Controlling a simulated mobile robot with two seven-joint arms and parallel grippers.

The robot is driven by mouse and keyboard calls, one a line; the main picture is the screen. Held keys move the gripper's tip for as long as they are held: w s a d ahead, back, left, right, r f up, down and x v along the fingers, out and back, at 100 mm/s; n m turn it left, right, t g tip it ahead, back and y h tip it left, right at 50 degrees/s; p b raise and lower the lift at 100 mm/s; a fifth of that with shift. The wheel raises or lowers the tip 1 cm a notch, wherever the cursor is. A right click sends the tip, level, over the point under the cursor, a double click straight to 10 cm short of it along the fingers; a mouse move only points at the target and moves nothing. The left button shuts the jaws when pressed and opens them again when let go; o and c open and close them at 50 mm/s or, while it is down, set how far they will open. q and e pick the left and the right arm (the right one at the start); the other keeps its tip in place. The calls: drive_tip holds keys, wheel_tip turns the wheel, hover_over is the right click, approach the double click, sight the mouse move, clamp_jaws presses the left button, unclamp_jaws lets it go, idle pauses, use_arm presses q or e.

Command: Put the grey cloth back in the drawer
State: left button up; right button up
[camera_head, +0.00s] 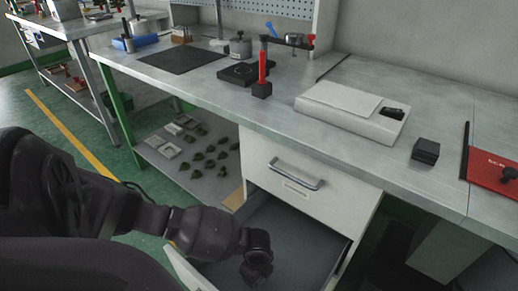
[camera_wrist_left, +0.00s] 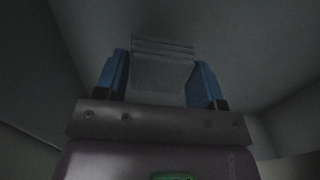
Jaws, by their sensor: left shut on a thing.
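The lower drawer (camera_head: 305,240) under the workbench is open, with a bare grey floor showing in the head view. My left arm comes in from the left, and my left gripper (camera_head: 256,272) is down inside the drawer. In the left wrist view, the two blue fingers of my left gripper (camera_wrist_left: 161,62) are shut on the grey cloth (camera_wrist_left: 162,76), a folded pad with layered edges. Dim grey drawer walls surround it there. In the head view, the cloth is not clearly visible. I cannot tell whether the cloth touches the drawer floor. My right gripper is out of view.
The closed upper drawer (camera_head: 310,178) with its metal handle (camera_head: 295,175) sits above the open one. On the bench (camera_head: 350,152) are a white flat box (camera_head: 350,110), a small black block (camera_head: 425,151) and a red board (camera_head: 492,180). Several small dark parts lie on the lower shelf (camera_head: 190,178).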

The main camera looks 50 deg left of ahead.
use_arm(q)
drive_tip(key=f, duration=0.2)
drive_tip(key=f+b, duration=0.1)
drive_tip(key=shift+s+f, duration=0.1)
drive_tip(key=shift+s, duration=0.15)
drive_tip(key=shift+w+f, duration=0.1)
drive_tip(key=shift+f, duration=0.25)
drive_tip(key=shift+w, duration=0.1)
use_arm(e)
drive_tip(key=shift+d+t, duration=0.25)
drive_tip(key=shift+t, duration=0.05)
use_arm(q)
drive_tip(key=shift+r, duration=0.1)
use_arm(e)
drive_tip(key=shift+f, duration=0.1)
use_arm(q)
drive_tip(key=o, duration=0.9)
drive_tip(key=shift+f, duration=0.2)
